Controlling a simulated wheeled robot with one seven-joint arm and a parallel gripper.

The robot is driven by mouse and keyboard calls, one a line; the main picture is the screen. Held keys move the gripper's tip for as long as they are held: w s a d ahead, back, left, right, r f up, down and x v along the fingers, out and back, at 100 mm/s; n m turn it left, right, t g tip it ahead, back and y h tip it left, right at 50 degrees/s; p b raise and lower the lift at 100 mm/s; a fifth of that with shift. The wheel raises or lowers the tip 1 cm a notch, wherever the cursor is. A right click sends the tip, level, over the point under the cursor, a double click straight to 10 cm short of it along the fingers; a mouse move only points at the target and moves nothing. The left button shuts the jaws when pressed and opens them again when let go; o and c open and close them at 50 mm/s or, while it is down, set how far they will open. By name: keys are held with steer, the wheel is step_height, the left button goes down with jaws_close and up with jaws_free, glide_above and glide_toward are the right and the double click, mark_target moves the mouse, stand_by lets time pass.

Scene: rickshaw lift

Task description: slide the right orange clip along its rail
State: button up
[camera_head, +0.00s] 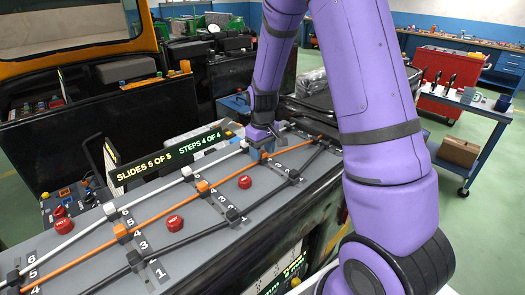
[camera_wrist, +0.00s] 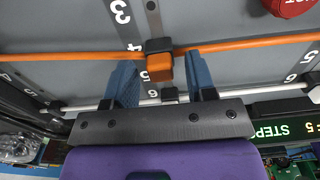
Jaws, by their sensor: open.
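My gripper (camera_wrist: 158,60) is open, with one blue finger on each side of the clip and a visible gap to each. In the head view my gripper (camera_head: 263,146) is down at the far right part of the panel and hides most of this clip. The orange rail (camera_head: 160,213) runs slantwise across the grey panel. Two other orange clips (camera_head: 203,187) (camera_head: 121,232) sit further left on it.
A white rail (camera_head: 150,203) and a dark rail (camera_head: 200,233) flank the orange one, with clips of their own. Red buttons (camera_head: 245,182) stand between the rails. A lit sign (camera_head: 140,170) reading "SLIDES 5 OF 5, STEPS 4 OF 4" rises behind the panel.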

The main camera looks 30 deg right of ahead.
mark_target(262, 152)
steer(key=shift+r, duration=0.15)
step_height(262, 152, up, 11)
steer(key=shift+f, duration=0.2)
stand_by(0.6)
steer(key=s+a+r+m+t, duration=0.15)
steer(key=s+a+r, duration=0.25)
steer(key=s+r, duration=0.75)
steer(key=s+a+r+t, duration=0.1)
steer(key=s+r+t, duration=0.1)
steer(key=s, duration=0.6)
steer(key=s+a+r+t, duration=0.1)
steer(key=s+a+r, duration=0.1)
steer(key=s, duration=0.6)
steer(key=shift+s+a+r+m+t, duration=0.2)
steer(key=shift+r+m+t, duration=0.15)
steer(key=shift+r, duration=0.15)
steer(key=shift+w, duration=0.1)
stand_by(1.3)
